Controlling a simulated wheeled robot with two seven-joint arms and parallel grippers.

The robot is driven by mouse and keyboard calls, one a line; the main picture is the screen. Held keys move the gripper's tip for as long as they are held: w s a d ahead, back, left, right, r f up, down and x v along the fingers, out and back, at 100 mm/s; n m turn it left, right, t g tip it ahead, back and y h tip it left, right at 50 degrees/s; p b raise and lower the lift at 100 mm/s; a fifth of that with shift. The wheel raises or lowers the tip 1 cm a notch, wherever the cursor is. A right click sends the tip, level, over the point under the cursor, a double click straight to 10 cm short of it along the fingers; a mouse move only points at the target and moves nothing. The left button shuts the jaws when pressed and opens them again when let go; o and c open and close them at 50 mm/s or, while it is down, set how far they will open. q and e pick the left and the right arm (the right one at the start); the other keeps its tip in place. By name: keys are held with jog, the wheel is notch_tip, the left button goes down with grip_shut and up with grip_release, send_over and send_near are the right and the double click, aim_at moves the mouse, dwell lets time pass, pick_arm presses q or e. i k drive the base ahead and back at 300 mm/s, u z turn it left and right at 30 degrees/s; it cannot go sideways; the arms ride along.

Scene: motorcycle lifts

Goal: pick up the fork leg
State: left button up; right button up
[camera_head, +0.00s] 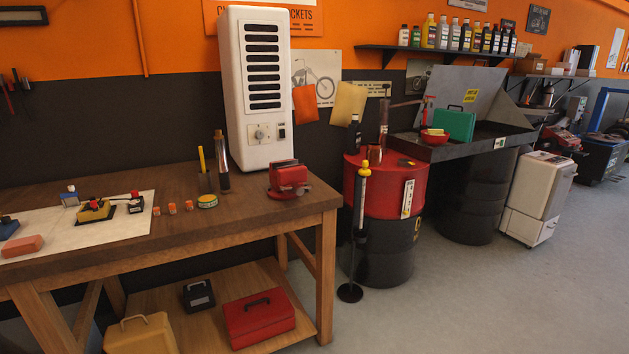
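No part of my left or right gripper shows in the head view. I cannot tell for certain which thing is the fork leg. A tall slim upright piece (361,200) with a yellow top and a dark and pale shaft stands on a round black foot on the floor, in front of the red and black drum (405,190). A shorter upright tube (383,122) stands on the drum top, beside a dark bottle (354,135).
A wooden workbench (250,210) fills the left, with a white heater-like cabinet (255,90), a red vise-like tool (288,178) and small parts on a pale mat. A red toolbox (260,318) sits on its lower shelf. Grey floor (500,300) is clear at the right front.

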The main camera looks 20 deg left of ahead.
aim_at(224, 178)
jog(key=z, duration=1.15)
jog(key=i, duration=1.55)
jog(key=u, duration=0.5)
jog(key=i, duration=0.75)
jog(key=u, duration=1.35)
jog(key=i, duration=0.65)
jog(key=u, duration=0.6)
